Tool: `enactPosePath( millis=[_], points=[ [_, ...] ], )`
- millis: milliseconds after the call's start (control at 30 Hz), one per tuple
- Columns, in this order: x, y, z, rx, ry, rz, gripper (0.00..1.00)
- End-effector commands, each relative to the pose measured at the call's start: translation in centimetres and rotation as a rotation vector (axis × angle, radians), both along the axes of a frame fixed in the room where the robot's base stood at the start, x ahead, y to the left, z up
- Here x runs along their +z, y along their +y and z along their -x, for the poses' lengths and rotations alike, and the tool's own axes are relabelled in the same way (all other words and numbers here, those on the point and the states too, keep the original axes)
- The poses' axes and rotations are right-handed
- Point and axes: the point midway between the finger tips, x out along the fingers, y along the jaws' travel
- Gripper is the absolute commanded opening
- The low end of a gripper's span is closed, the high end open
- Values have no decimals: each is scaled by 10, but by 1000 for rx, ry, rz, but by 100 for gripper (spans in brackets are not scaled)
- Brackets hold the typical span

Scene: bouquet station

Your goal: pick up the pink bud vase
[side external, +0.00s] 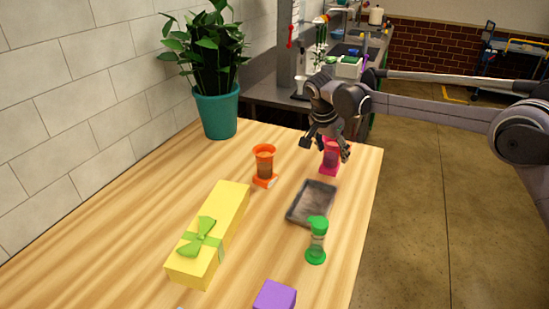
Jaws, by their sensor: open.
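The pink bud vase (329,157) stands upright near the right edge of the wooden table, towards the far end. It has a pink base and a darker middle part. My gripper (326,148) is open, with its fingers pointing down at the vase's upper part. One finger shows to the left of the vase and one to the right, and part of the vase's top is hidden by the gripper. I cannot tell whether the fingers touch it.
A grey tray (312,203), a green vase-like item (317,240) and an orange one (264,162) stand nearby on the table (130,235). A yellow gift box (226,215), a purple block (274,296) and a potted plant (217,112) are farther off. The table's left front is clear.

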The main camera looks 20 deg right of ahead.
Motion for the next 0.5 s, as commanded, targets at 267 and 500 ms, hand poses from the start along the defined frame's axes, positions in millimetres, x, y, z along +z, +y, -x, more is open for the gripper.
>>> enactPosePath(
  millis=[267, 500],
  points=[
    [0, 0, 0, 0, 0, 0, 7],
    [1, 0, 0, 0, 0, 1, 0]
  ],
)
